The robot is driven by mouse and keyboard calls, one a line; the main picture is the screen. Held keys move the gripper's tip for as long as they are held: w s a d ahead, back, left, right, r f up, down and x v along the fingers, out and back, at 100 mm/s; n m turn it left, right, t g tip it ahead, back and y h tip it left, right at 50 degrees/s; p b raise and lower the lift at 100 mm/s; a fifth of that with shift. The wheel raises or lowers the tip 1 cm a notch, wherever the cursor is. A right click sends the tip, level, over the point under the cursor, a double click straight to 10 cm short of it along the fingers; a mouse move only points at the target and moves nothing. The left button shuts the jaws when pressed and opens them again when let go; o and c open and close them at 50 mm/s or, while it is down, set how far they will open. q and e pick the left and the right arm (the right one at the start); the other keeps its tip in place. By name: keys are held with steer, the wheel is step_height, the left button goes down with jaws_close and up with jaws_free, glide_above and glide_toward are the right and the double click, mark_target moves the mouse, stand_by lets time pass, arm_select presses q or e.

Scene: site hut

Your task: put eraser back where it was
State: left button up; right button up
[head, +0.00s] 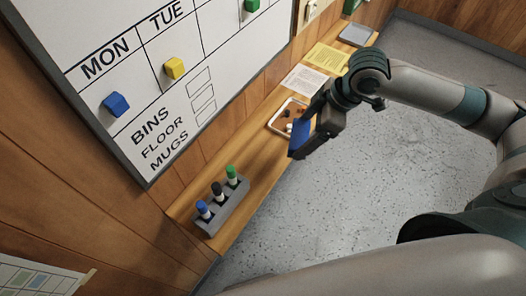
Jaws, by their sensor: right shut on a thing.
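My right gripper (312,138) is shut on a blue block-like thing, which looks like the eraser (300,134). It holds this over the outer edge of the narrow wooden shelf (256,178), beside a small white-rimmed tray (273,128). The gripper hides part of the eraser and part of the tray. I cannot tell whether the eraser touches anything below. My left gripper is out of view.
A marker holder (232,210) with blue, black and green markers stands at the shelf's near end. White paper (303,79), a yellow sheet (327,58) and a grey item (356,35) lie farther along. The whiteboard (215,50) bears coloured magnets. Floor is clear.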

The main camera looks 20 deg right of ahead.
steer(key=w+a+f+p, duration=0.1)
steer(key=a, duration=0.2)
steer(key=w+a+f+p, duration=0.1)
steer(key=a+f, duration=0.1)
steer(key=a, duration=0.1)
steer(key=w+a+f+p, duration=0.1)
steer(key=a+f+p, duration=0.1)
steer(key=a, duration=0.1)
steer(key=shift+w+f, duration=0.25)
steer(key=shift+w, duration=0.1)
steer(key=shift+w+a+f, duration=0.15)
steer(key=shift+a+f, duration=0.1)
steer(key=shift+f, duration=0.05)
steer(key=shift+f, duration=0.1)
step_height(320, 180, down, 3)
steer(key=shift+f+p, duration=0.15)
steer(key=shift+p, duration=0.95)
steer(key=shift+f, duration=0.25)
steer(key=shift+f, duration=0.1)
steer(key=o, duration=0.9)
